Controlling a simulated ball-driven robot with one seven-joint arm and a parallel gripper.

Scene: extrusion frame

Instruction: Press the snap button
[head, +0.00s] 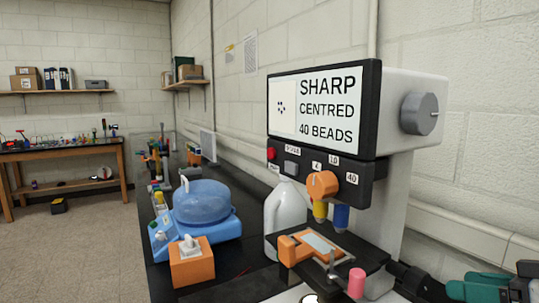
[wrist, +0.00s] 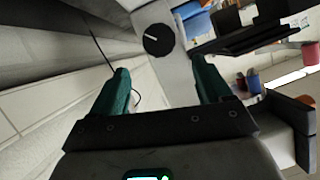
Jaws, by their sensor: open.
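A microscope-like machine (head: 410,110) stands on the dark bench at right. Its screen (head: 325,100) reads "SHARP CENTRED 40 BEADS". On the black panel below are a small grey button (head: 291,167) and a red button (head: 271,153). A small label between them is too blurred to read surely; it may say SNAP. My gripper shows at the lower right of the head view (head: 490,288), low and to the right of the machine, apart from the buttons. In the wrist view my gripper (wrist: 163,85) has its teal fingers spread with nothing between them. The buttons are not clear there.
An orange knob (head: 322,185) marked 4, 10, 40 sits right of the buttons. A white jug (head: 286,215), a blue domed device (head: 202,205) and an orange block (head: 192,265) stand left. The wall is close behind.

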